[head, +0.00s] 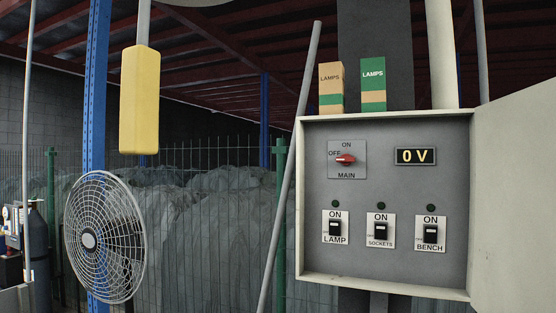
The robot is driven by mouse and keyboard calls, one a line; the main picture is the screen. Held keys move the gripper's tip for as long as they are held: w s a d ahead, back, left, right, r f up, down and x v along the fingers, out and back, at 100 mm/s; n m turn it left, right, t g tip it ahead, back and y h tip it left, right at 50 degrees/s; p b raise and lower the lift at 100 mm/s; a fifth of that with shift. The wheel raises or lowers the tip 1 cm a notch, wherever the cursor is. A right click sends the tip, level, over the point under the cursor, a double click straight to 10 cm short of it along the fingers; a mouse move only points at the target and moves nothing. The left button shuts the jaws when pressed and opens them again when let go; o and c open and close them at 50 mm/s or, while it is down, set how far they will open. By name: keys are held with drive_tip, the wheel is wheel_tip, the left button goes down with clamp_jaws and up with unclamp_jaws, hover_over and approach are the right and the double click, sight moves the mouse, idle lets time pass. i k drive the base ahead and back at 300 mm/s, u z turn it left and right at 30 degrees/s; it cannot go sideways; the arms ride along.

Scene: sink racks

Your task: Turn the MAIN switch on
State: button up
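The MAIN switch is a red rotary knob (345,159) on a pale square plate inside the open grey electrical box (385,284). The plate has ON above the knob, OFF at its upper left and MAIN below. The knob lies about horizontal, along the OFF side and not up toward ON. My gripper is not in view, and nothing covers the knob.
The box door (515,190) stands open at right. LAMP (335,228), SOCKETS (380,231) and BENCH (430,234) switches sit below, under dark indicators. Two LAMPS cartons (331,88) (373,84) stand on top. A yellow block (139,100) hangs left above a fan (104,237). A grey pole (290,165) leans beside the box.

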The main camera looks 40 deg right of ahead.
sight(346, 159)
drive_tip(key=u, duration=0.15)
drive_tip(key=i, duration=1.35)
drive_tip(key=z, duration=0.8)
